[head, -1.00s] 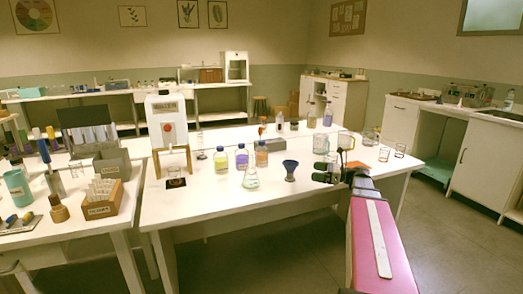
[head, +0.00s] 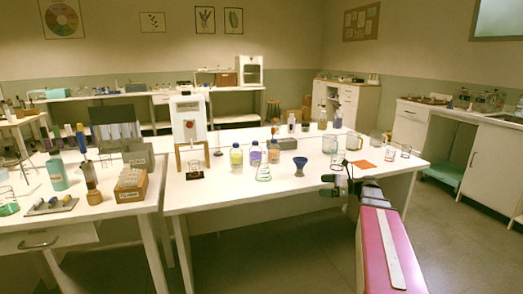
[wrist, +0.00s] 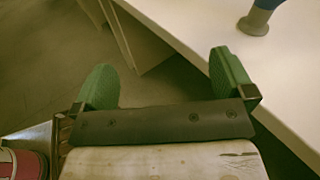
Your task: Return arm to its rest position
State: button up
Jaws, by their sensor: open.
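My gripper (head: 334,186) shows small and dark at the end of my pink arm, by the front right edge of the white table (head: 235,193). In the wrist view my gripper (wrist: 165,82) has its two green fingers wide apart with nothing between them. Below them are the floor and the table edge. A blue funnel-shaped vessel (head: 300,167) stands on the table, left of my gripper and apart from it. Its grey base (wrist: 255,20) shows at the top of the wrist view.
Bottles with yellow (head: 236,157), purple (head: 255,156) and orange (head: 274,153) contents stand near a conical flask (head: 263,172). A white dispenser (head: 188,118) stands left of them. Floor (head: 460,240) on the right is clear.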

jog(key=s+a+f+n+g+h, duration=0.2)
jog(key=s+a+f+n+h, duration=0.2)
jog(key=s+f+n+h, duration=0.4)
jog(key=s+a+f+n+g+h, duration=0.3)
jog(key=s+f+n+h, duration=0.4)
jog(key=f+n, duration=0.5)
notch_tip(320, 180, down, 3)
jog(key=shift+s+a+r+n+h, duration=0.15)
jog(key=shift+s+a+n+h, duration=0.2)
jog(key=shift+s, duration=0.6)
dwell(1.2)
